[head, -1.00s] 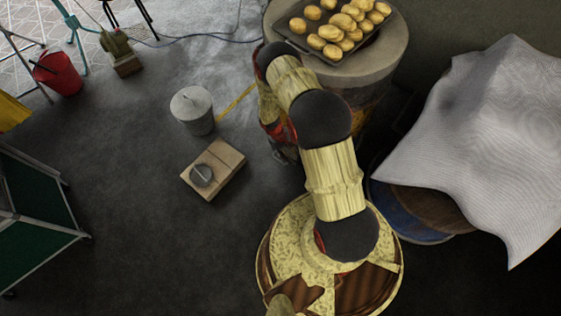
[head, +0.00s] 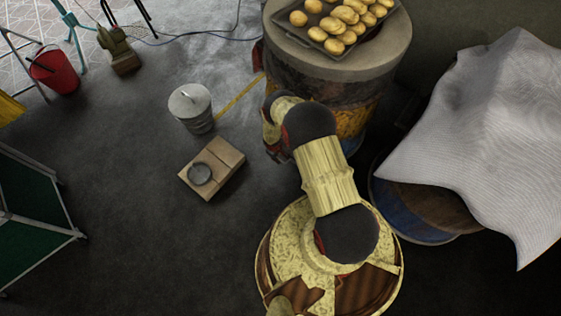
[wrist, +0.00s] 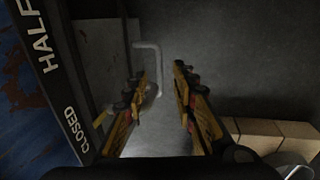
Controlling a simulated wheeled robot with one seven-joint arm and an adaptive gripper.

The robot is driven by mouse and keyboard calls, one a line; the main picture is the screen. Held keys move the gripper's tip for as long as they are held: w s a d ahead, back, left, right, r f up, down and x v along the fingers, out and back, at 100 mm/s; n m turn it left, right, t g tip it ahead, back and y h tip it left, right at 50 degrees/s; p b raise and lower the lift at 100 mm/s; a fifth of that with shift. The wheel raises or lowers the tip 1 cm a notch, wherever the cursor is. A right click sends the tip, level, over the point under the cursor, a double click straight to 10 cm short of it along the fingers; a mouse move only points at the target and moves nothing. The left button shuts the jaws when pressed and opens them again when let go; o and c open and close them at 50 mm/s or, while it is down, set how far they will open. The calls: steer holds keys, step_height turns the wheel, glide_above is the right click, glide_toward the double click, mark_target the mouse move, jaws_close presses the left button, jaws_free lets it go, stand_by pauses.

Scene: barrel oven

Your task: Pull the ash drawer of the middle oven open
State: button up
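The barrel oven (head: 358,95) stands at the top right in the head view, its round top bearing a tray of loaves. In the wrist view, a dark box-like front (wrist: 105,50), apparently the ash drawer, carries a pale bent bar handle (wrist: 155,62). My gripper (wrist: 160,78) has its two yellow fingers spread, with the handle's lower end between or just beyond the tips. I cannot tell whether they touch it. In the head view my arm hides most of the gripper and the drawer. How far the drawer stands out is unclear.
A dark strip lettered HALF and CLOSED (wrist: 60,90) runs close left of the fingers. A cardboard box (head: 212,168) and a lidded metal bin (head: 191,108) stand left of the arm. A blue barrel under a white cloth (head: 475,130) stands right. Floor at left is mostly clear.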

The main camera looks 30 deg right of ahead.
steer(key=f+b, duration=0.1)
steer(key=f, duration=0.1)
steer(key=f+b, duration=0.1)
steer(key=f, duration=0.1)
steer(key=d+f, duration=0.1)
steer(key=f, duration=0.1)
steer(key=shift+w+d+f+b, duration=0.1)
steer(key=shift+w+f+b, duration=0.15)
steer(key=shift+b, duration=0.15)
steer(key=shift+r, duration=0.1)
steer(key=shift+c, duration=1)
jaws_close()
